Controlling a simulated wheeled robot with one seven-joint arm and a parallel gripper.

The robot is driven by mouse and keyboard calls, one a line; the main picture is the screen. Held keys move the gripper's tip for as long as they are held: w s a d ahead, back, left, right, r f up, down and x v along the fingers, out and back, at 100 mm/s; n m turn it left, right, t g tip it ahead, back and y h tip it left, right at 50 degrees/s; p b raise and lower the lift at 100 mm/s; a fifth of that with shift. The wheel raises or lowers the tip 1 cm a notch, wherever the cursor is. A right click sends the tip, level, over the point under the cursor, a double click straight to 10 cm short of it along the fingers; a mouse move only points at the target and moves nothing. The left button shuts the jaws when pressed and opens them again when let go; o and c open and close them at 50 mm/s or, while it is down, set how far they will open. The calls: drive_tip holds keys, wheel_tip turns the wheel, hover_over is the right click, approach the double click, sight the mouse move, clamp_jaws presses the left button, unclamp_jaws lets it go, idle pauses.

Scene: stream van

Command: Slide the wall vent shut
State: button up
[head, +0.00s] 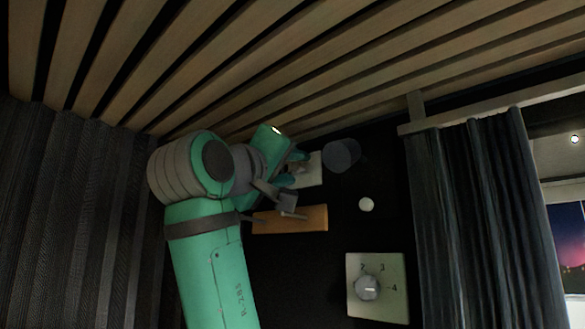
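My gripper (291,170) is in front of the dark wall, with the green arm reaching to it from below left. Its fingers are small, dark and partly hidden by the hand, so I cannot tell whether they are open or shut. A pale plate (314,170) on the wall shows just right of the fingers, and they overlap it in the picture. It may be the wall vent, but its slider and opening cannot be made out. I cannot tell whether the fingers touch it.
An orange-brown bar (305,218) is below the gripper. A dark grey round fitting (341,154) sits close to the right of the plate. A white button (366,204) and a numbered dial panel (377,287) are lower right. A curtain (475,210) hangs beside the window; wooden slats (300,75) run above.

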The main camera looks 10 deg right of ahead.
drive_tip(key=shift+w, duration=0.2)
clamp_jaws()
drive_tip(key=shift+w+a, duration=0.45)
drive_tip(key=shift+w, duration=0.25)
unclamp_jaws()
drive_tip(key=v, duration=1)
drive_tip(key=shift+s+a, duration=0.25)
drive_tip(key=shift+s, duration=0.05)
drive_tip(key=shift+f, duration=0.1)
